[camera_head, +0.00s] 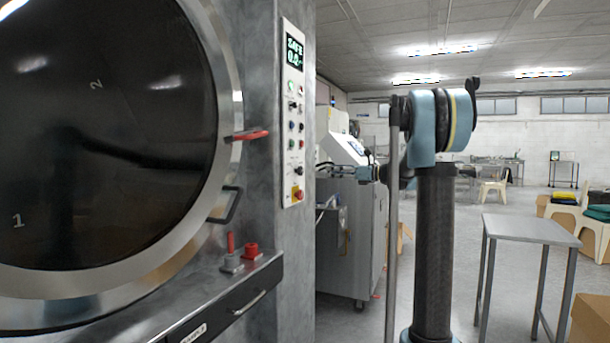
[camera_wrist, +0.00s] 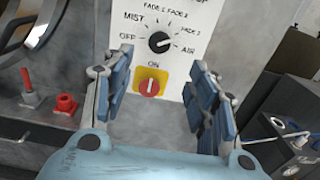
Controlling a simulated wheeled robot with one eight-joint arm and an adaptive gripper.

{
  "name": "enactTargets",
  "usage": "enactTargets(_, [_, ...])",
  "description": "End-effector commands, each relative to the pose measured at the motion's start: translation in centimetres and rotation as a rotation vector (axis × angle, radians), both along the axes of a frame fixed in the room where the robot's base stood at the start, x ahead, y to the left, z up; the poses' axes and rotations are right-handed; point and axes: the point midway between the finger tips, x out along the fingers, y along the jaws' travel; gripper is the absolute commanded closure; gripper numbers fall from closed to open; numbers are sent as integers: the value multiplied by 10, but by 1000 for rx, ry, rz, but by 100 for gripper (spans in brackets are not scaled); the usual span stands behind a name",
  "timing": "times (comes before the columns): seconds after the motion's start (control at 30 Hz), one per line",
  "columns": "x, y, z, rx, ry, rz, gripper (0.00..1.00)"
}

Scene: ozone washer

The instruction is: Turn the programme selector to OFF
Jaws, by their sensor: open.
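The programme selector (camera_wrist: 160,42) is a round black knob on the white control panel (camera_wrist: 205,14) in the wrist view. Printed labels around it include OFF and MIST on its left and AIR on its right. A light mark shows on its face, seeming to point right, away from OFF; the exact position is hard to tell. My gripper (camera_wrist: 155,77) is open and empty, blue fingers spread either side of the lower panel, the selector beyond the fingertips. In the head view my gripper (camera_head: 328,170) is small, just right of the panel (camera_head: 292,105).
Just below the selector is a red rotary switch (camera_wrist: 150,87) on a yellow plate, marked ON. A red-handled lever (camera_wrist: 27,80) and red button (camera_wrist: 66,103) stand on a ledge at left. The big round door (camera_head: 110,140) has a protruding red handle (camera_head: 248,135).

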Motion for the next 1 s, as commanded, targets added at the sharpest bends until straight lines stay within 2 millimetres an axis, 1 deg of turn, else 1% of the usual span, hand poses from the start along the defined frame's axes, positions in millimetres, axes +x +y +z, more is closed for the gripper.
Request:
enactTargets(0.03, [3, 10, 0, 0, 0, 2, 47])
enactTargets(0.1, [7, 22, 0, 0, 0, 3, 47])
enactTargets(0.6, [36, 102, 0, -1, -1, 1, 47])
enactTargets(0.8, [44, 122, 0, -1, -1, 0, 47])
enactTargets(1.0, [47, 129, 0, -1, -1, 0, 47])
